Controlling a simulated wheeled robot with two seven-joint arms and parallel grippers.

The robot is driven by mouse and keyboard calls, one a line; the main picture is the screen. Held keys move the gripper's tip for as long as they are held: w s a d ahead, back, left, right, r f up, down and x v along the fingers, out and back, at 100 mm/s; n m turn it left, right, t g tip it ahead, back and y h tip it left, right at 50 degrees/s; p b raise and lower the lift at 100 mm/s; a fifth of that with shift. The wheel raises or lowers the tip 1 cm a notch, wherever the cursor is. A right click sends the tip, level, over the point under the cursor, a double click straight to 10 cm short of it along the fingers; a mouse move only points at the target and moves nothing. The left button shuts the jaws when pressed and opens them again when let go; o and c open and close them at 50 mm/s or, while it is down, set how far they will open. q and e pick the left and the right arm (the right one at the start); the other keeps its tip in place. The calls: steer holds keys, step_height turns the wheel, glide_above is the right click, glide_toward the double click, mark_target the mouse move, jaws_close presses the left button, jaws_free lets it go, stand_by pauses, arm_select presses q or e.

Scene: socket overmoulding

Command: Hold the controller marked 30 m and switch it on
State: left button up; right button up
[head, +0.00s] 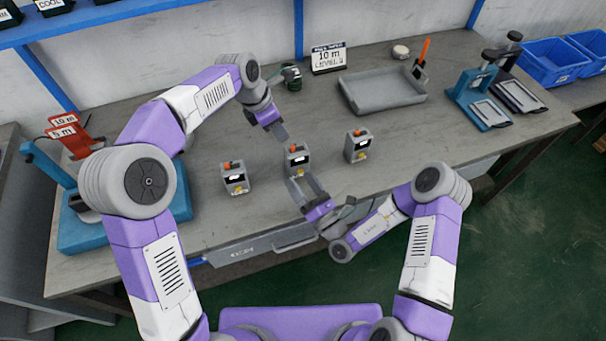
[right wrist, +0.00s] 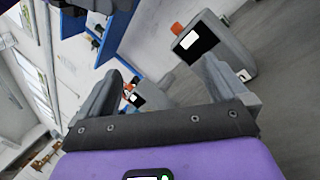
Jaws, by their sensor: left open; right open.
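Three small grey controllers with dark faces, lit white displays and orange tops stand in a row on the table: left (head: 234,180), middle (head: 296,161) and right (head: 357,147). Their markings are too small to read, so I cannot tell which is marked 30 m. My left gripper (head: 280,130) is open above and behind the middle controller. My right gripper (head: 302,182) is open and empty just in front of the middle controller. In the right wrist view one controller (right wrist: 203,46) looks large near the right finger; another (right wrist: 152,97) shows smaller between the fingers.
Blue fixtures stand at the left (head: 83,228) and right (head: 478,100). Red tags (head: 68,132) read 10 m and 5 m. Tabletop right of the right controller is clear.

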mark_target(300, 167)
steer(key=w+n+h, duration=0.1)
steer(key=h, duration=0.1)
steer(key=w+f+n+h, duration=0.1)
steer(key=w, duration=0.1)
steer(key=w+f+n+h, duration=0.1)
steer(key=h, duration=0.1)
steer(key=shift+w+d+f+h, duration=0.15)
steer(key=shift+f+h, duration=0.1)
steer(key=shift+h, duration=0.05)
steer(key=shift+w+f+n+g+h, duration=0.3)
steer(key=shift+w+f+n+h, duration=0.15)
steer(key=shift+n, duration=0.35)
steer(key=shift+x, duration=3.75)
steer(key=shift+f, duration=0.15)
steer(key=shift+c, duration=0.3)
